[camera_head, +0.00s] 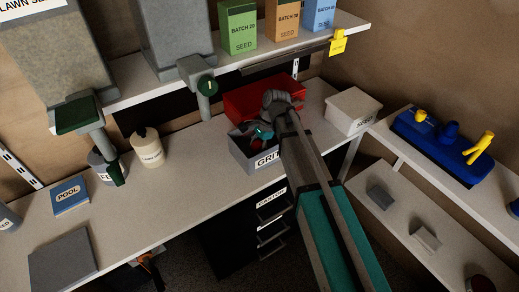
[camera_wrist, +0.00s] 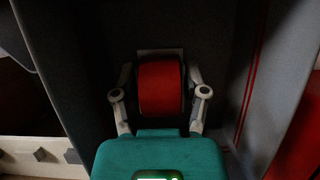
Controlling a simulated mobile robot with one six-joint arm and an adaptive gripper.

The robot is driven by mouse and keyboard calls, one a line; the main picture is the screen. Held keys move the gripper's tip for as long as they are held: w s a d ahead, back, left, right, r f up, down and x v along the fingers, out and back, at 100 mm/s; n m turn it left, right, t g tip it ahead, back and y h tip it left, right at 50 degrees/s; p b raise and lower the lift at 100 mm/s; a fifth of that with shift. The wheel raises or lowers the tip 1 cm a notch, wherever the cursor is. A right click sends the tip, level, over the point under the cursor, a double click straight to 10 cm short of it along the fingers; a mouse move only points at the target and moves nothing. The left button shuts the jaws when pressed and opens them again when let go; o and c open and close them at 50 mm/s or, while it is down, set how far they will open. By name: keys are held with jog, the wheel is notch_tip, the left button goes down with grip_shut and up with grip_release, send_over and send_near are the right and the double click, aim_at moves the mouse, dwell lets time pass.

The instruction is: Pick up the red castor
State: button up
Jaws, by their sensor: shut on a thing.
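The red castor (camera_wrist: 160,86) shows in the wrist view as a red wheel with a pale plate behind it. My gripper (camera_wrist: 160,76) is shut on it, one grey finger on each side. The castor is inside a grey bin, whose wall (camera_wrist: 212,60) shows at the right. In the head view my gripper (camera_head: 262,133) is down in the grey bin labelled GRIT (camera_head: 264,162) on the bench. The castor cannot be made out there. Whether it touches the bin's floor cannot be told.
A red box (camera_head: 245,102) stands right behind the bin and a white box (camera_head: 350,108) to its right. A shelf with seed boxes (camera_head: 283,22) hangs above, and a grey hopper spout (camera_head: 203,88) reaches down at the left. The bench's left middle has free room.

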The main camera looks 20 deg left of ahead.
jog(key=c, duration=0.5)
jog(key=shift+r, duration=0.1)
jog(key=shift+c, duration=0.2)
jog(key=shift+r+p, duration=0.85)
jog(key=shift+p, duration=0.15)
jog(key=s+a+r+p, duration=0.2)
jog(key=s+r+p, duration=0.9)
jog(key=s, duration=0.2)
jog(key=shift+s+a, duration=0.25)
jog(key=shift+s, duration=0.15)
